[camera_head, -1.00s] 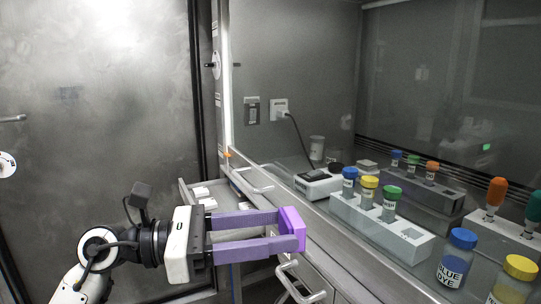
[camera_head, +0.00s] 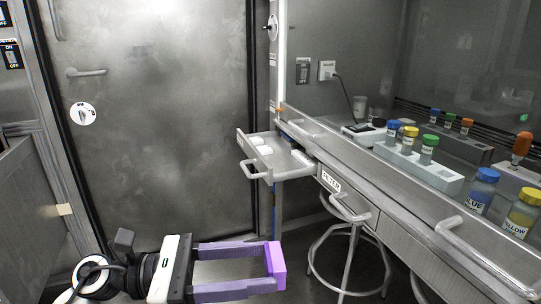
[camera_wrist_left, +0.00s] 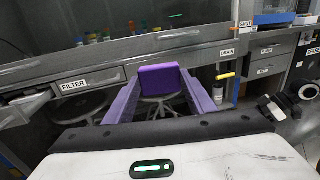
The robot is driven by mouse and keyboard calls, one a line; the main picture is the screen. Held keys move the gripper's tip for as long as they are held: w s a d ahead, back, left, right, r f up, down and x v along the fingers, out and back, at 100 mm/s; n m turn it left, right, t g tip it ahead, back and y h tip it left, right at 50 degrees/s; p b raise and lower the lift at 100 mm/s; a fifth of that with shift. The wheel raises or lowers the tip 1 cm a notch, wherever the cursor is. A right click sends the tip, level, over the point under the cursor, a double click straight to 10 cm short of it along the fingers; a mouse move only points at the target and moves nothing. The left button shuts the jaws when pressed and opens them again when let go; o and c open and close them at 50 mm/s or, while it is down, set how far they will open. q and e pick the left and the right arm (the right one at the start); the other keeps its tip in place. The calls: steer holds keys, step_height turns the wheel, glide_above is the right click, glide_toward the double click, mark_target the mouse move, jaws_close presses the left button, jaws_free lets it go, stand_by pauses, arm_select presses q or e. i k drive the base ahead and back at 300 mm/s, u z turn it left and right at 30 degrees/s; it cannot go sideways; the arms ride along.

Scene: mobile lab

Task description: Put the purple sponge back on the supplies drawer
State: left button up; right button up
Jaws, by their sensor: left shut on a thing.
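My left gripper (camera_head: 272,270) is at the bottom of the head view, its purple-tinted fingers shut on the purple sponge (camera_head: 277,264). The sponge also shows between the fingertips in the left wrist view (camera_wrist_left: 159,78). An open drawer (camera_head: 281,172) with several small white items in it sticks out from the bench, above and slightly right of the sponge in the head view. I cannot read a label on this drawer. The sponge is apart from the drawer, in front of it and lower in the picture.
A drawer labelled FILTER (camera_head: 331,182) is shut beside the open one. A stool (camera_head: 349,245) stands under the bench. A white rack (camera_head: 416,166) with coloured-cap bottles and a blue dye bottle (camera_head: 481,192) stand on the bench. A metal door (camera_head: 170,120) is at the back.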

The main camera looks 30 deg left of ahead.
mark_target(278, 161)
steer(key=u, duration=2.35)
steer(key=i, duration=1.4)
steer(key=z, duration=2.35)
